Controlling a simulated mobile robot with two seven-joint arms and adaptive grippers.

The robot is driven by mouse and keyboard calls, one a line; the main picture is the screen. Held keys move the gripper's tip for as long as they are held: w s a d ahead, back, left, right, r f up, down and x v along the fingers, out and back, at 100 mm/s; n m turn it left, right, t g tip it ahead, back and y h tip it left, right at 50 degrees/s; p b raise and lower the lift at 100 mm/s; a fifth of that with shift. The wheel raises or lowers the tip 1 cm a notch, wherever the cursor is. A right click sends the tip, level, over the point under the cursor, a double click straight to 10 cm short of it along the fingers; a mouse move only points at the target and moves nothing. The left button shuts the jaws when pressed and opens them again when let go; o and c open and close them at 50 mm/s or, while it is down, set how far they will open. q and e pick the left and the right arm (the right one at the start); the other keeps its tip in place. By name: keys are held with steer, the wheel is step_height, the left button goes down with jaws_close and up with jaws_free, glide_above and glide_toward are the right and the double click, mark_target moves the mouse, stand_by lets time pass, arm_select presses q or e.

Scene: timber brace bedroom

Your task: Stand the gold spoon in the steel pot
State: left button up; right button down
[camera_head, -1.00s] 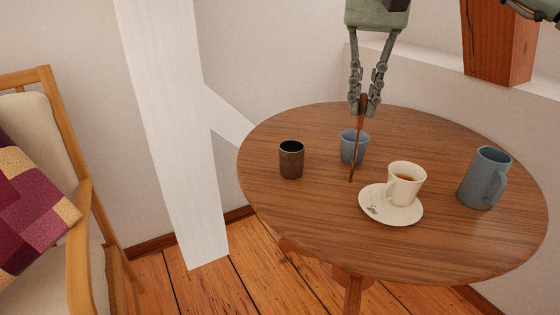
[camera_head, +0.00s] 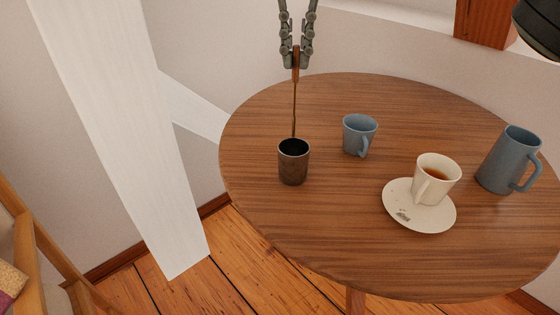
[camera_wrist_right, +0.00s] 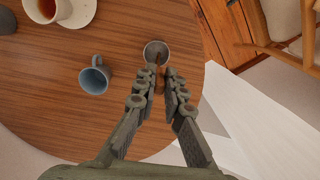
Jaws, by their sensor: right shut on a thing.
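The steel pot (camera_head: 293,168), a small dark metal cup shape, stands upright near the left edge of the round wooden table; it also shows in the wrist view (camera_wrist_right: 157,47). My right gripper (camera_head: 296,62) is above it, shut on the upper end of the gold spoon (camera_head: 294,105). The spoon hangs upright, thin and brownish, with its lower end at the pot's back rim in the head view. I cannot tell whether that end is just behind, above or inside the opening. In the wrist view my right gripper (camera_wrist_right: 160,80) partly hides the spoon.
On the table (camera_head: 330,245), a blue mug (camera_head: 358,135) stands right of the pot. A cream cup (camera_head: 434,180) of tea sits on a saucer (camera_head: 418,220), and a blue jug (camera_head: 507,160) stands farther right. A white timber brace (camera_head: 125,130) rises left of the table.

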glide_above(294, 110)
step_height(294, 110, down, 5)
steer(key=shift+d+f, duration=0.1)
steer(key=shift+f, duration=0.1)
step_height(294, 110, down, 4)
steer(key=shift+f, duration=0.3)
arm_select(q)
steer(key=shift+r, duration=0.15)
steer(key=shift+w, duration=0.15)
arm_select(e)
steer(key=shift+f, duration=0.1)
steer(key=c, duration=1.6)
jaws_free()
arm_select(q)
steer(key=shift+r, duration=0.25)
